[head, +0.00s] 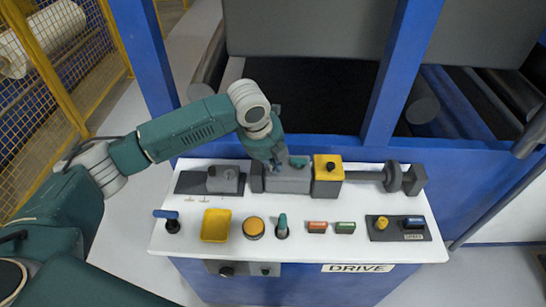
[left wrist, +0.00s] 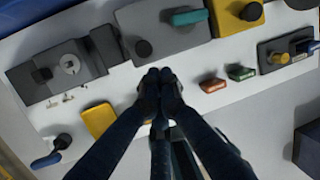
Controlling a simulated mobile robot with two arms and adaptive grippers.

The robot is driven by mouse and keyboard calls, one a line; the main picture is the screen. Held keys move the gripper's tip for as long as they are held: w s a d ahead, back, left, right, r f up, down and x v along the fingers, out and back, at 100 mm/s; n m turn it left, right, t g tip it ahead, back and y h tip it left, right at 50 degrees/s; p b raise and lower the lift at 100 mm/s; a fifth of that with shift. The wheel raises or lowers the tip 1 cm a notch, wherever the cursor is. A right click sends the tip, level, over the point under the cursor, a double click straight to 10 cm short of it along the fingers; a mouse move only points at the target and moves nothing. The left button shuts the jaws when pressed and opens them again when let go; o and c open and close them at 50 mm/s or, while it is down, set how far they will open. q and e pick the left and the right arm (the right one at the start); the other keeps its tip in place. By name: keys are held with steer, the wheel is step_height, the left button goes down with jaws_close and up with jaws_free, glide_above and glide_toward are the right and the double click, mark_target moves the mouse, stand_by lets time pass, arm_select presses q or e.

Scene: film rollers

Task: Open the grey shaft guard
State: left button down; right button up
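The grey box-shaped cover (head: 288,182), which looks like the shaft guard, lies flat on the white panel top, left of the yellow block (head: 328,170). Contact cannot be told. My right gripper is not in view.
The white panel (head: 190,245) carries a blue-handled lever (head: 171,222), yellow tray (head: 215,225), amber button (head: 254,228), teal-topped switch (head: 282,225), and red (head: 318,227) and green (head: 345,228) buttons. A shaft with discs (head: 393,177) lies right. Blue posts (head: 388,90) stand behind.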

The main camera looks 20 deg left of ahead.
mark_target(280, 177)
arm_select(q)
steer(key=x, duration=0.4)
steer(key=shift+w+p, duration=0.1)
steer(key=shift+p, duration=0.25)
steer(key=shift+w+f, duration=0.1)
steer(key=shift+f, duration=0.25)
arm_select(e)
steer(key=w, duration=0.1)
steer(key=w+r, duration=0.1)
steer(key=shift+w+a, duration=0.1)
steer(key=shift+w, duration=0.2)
